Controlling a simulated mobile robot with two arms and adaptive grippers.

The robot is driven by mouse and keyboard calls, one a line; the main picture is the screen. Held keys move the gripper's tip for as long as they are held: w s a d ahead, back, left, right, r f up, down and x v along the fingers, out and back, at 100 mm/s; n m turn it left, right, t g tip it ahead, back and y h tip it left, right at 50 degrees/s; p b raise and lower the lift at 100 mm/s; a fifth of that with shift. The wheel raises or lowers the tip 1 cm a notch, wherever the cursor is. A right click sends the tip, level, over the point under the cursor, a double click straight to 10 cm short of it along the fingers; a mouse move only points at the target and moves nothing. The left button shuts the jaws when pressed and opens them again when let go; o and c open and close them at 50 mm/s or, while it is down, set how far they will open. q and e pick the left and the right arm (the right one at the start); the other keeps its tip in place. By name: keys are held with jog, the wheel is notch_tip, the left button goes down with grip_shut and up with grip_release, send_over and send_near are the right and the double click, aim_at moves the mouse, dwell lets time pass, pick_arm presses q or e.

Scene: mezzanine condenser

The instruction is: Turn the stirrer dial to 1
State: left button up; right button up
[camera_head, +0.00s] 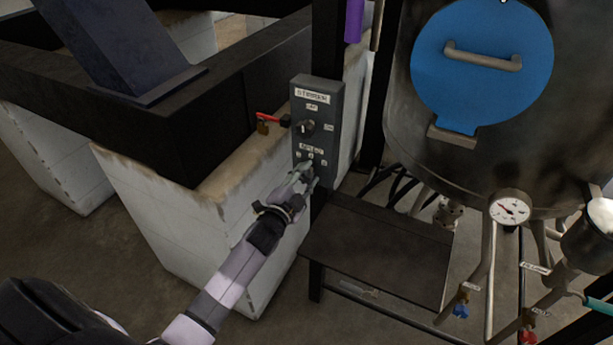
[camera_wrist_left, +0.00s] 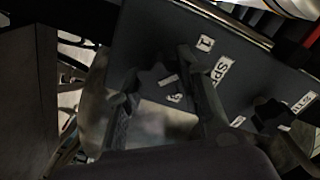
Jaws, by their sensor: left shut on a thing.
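A grey control box (camera_head: 328,100) on a dark post carries a "STIRRER" label at its top. It has a black upper knob (camera_head: 305,127) and, below a second label, a row of small number labels. My left gripper (camera_head: 306,178) reaches up to the lower part of the box and covers the lower dial there. In the left wrist view the dark lobed dial (camera_wrist_left: 152,78) sits between the fingers of my left gripper (camera_wrist_left: 160,95), which is shut on it. A "1" label (camera_wrist_left: 205,43) shows beside the fingers. I cannot tell for sure where the dial points. My right gripper is not in view.
A red-handled padlocked lever (camera_head: 268,119) is left of the box. A dark shelf (camera_head: 375,250) stands below right. The vessel with a blue hatch (camera_head: 482,65), a gauge (camera_head: 509,208) and pipes fill the right. A white block wall (camera_head: 190,230) is at left.

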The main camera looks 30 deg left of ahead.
pick_arm(q)
jog(key=shift+f, duration=0.1)
jog(key=o, duration=1.2)
jog(key=shift+s, duration=0.1)
jog(key=s, duration=1.2)
